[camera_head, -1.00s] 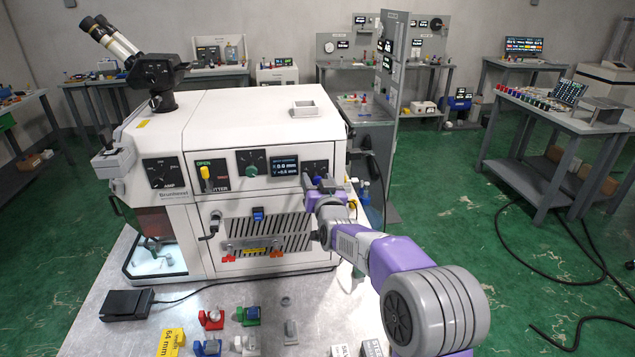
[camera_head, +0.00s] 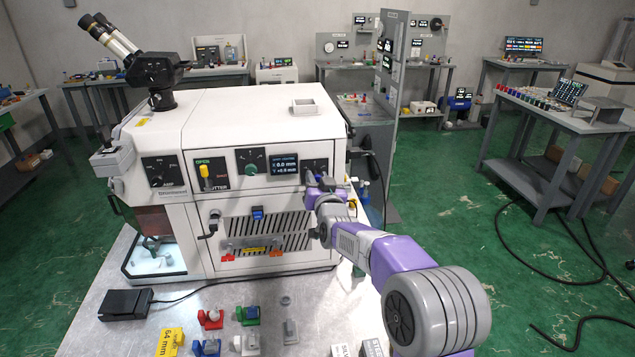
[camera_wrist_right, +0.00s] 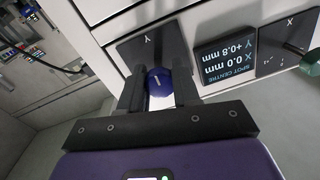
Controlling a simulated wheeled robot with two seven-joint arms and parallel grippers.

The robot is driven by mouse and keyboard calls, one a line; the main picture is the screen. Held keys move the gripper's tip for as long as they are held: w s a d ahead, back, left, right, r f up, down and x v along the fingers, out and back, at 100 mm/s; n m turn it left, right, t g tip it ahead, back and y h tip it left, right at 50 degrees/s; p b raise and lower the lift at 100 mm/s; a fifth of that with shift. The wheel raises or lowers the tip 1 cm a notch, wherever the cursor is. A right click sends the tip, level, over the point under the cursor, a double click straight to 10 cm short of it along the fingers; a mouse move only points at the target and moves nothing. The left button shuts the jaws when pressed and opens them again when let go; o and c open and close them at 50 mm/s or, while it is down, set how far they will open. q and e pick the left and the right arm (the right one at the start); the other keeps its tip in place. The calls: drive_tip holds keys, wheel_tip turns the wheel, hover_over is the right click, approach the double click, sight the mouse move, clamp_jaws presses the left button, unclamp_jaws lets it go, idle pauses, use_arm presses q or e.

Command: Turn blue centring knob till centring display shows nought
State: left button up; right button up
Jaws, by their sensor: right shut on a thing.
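The blue centring knob (camera_wrist_right: 159,76) sits on a dark plate marked Y (camera_wrist_right: 148,44) in the right wrist view. My right gripper (camera_wrist_right: 159,88) is shut on it, one dark finger on each side. In the head view my right gripper (camera_head: 313,181) is at the right end of the machine's (camera_head: 250,120) front panel and hides the knob. The centring display (camera_wrist_right: 228,52) beside the knob appears upside down in the wrist view and reads X 0.0 mm, Y +0.8 mm. It also shows in the head view (camera_head: 285,166). My left gripper is out of view.
A green knob (camera_wrist_right: 311,64) on a plate marked X is on the display's other side. Several small coloured holders, including a red one (camera_head: 210,319), and a black pedal (camera_head: 125,304) lie on the bench (camera_head: 255,295) before the machine.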

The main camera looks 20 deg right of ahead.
drive_tip(key=m+b, duration=0.4)
drive_tip(key=b, duration=0.1)
drive_tip(key=shift+f+m, duration=0.2)
drive_tip(key=shift+m, duration=0.1)
drive_tip(key=m+b, duration=0.2)
drive_tip(key=m, duration=0.1)
drive_tip(key=shift+r+m+t+b, duration=0.15)
drive_tip(key=shift+m+t+b, duration=0.25)
drive_tip(key=shift+m, duration=0.3)
drive_tip(key=o, duration=1)
drive_tip(key=shift+o, duration=0.2)
